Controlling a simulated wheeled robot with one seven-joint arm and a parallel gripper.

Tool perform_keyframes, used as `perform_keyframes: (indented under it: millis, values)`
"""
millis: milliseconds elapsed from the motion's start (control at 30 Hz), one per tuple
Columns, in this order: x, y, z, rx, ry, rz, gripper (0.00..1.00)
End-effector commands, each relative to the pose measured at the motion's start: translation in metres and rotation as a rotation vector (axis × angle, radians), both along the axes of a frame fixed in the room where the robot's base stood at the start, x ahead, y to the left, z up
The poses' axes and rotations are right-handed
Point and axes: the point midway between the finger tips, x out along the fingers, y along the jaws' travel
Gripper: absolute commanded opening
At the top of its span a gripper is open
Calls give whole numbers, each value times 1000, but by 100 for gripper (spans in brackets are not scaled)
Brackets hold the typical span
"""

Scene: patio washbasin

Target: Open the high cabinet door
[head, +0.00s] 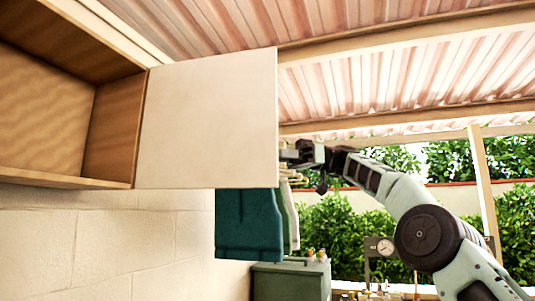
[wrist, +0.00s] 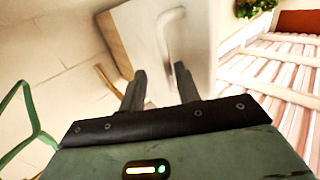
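The high cabinet (head: 45,110) is at the upper left of the head view, its wooden inside exposed. Its pale door (head: 207,120) is swung well out to the right. In the wrist view the door's white face (wrist: 203,30) carries a pale curved handle (wrist: 170,35). My gripper (head: 303,154) is beside the door's free edge in the head view. In the wrist view my gripper (wrist: 159,70) has its two fingers apart, with the handle just beyond and between their tips. I cannot tell whether they touch it. The handle is hidden in the head view.
Teal cloth (head: 247,222) hangs below the door. A green box (head: 291,280) stands under it. A pale block wall (head: 110,245) is below the cabinet, and a corrugated roof (head: 400,80) is overhead. A wooden post (head: 483,185) stands at the right.

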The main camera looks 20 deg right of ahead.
Motion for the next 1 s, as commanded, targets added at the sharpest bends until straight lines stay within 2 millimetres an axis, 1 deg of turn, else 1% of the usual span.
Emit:
perform_keyframes:
  millis: [33,300,400,533,600,733,833,1000]
  values:
    - [2,-13,2,2,0,-6,32]
    - [5,-77,6,2,1,-3,32]
    - [6,-100,6,2,1,-3,32]
    - [7,-125,6,2,2,-2,32]
    - [8,-133,4,1,2,-1,32]
    - [8,-144,2,1,1,-1,32]
    - [9,-148,1,1,1,0,32]
    - [8,-149,-1,0,1,1,32]
